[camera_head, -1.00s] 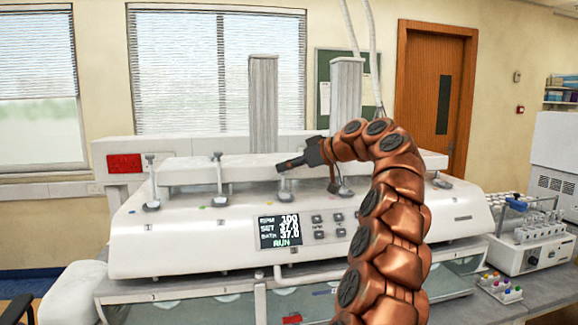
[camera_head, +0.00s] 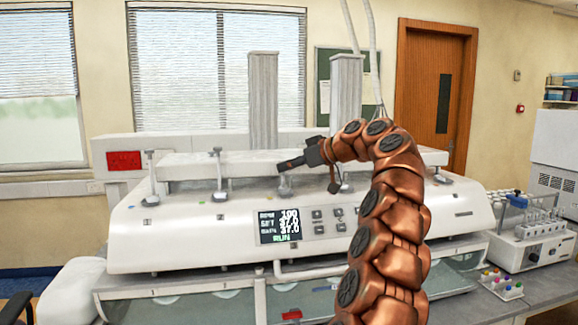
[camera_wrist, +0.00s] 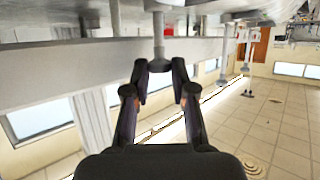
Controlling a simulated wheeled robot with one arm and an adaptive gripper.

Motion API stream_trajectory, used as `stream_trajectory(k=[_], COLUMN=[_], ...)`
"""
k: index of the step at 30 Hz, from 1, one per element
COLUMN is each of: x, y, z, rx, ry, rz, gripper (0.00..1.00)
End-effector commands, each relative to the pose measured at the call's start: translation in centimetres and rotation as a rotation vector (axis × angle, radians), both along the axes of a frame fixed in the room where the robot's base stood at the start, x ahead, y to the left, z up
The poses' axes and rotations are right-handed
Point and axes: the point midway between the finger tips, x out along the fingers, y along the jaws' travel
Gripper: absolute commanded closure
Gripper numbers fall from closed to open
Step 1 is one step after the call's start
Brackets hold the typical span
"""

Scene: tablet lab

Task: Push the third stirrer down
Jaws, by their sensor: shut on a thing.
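The third stirrer (camera_head: 285,187) stands on the white bath machine, between the second stirrer (camera_head: 218,175) and the fourth stirrer (camera_head: 342,184). Its upper part is hidden behind my gripper (camera_head: 281,167) in the head view. In the wrist view my gripper (camera_wrist: 160,68) has its two dark fingers on either side of the stirrer's grey shaft (camera_wrist: 158,40), and it is shut on it. The second stirrer's top stands visibly higher than my gripper.
The white machine (camera_head: 190,232) has a display (camera_head: 280,225) reading RUN. The first stirrer (camera_head: 151,175) is at its left. A rack of tubes (camera_head: 535,230) and a small tray of coloured caps (camera_head: 502,286) stand at the right. A long white bar (camera_head: 200,163) runs behind the stirrers.

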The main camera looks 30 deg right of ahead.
Motion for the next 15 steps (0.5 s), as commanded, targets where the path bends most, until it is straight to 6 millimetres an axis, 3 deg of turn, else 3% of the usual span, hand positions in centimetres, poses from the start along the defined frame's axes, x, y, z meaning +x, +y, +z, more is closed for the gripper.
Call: stream_trajectory(k=[1, 6, 15], x=[0.0, 0.0, 0.0], y=[0.0, 0.0, 0.0], z=[-1.2, -3.1, -3.6], rx=[0.000, -0.001, 0.000], ry=[0.001, 0.002, 0.007], rz=[0.001, 0.000, 0.001], gripper=[1.00, 1.00, 1.00])
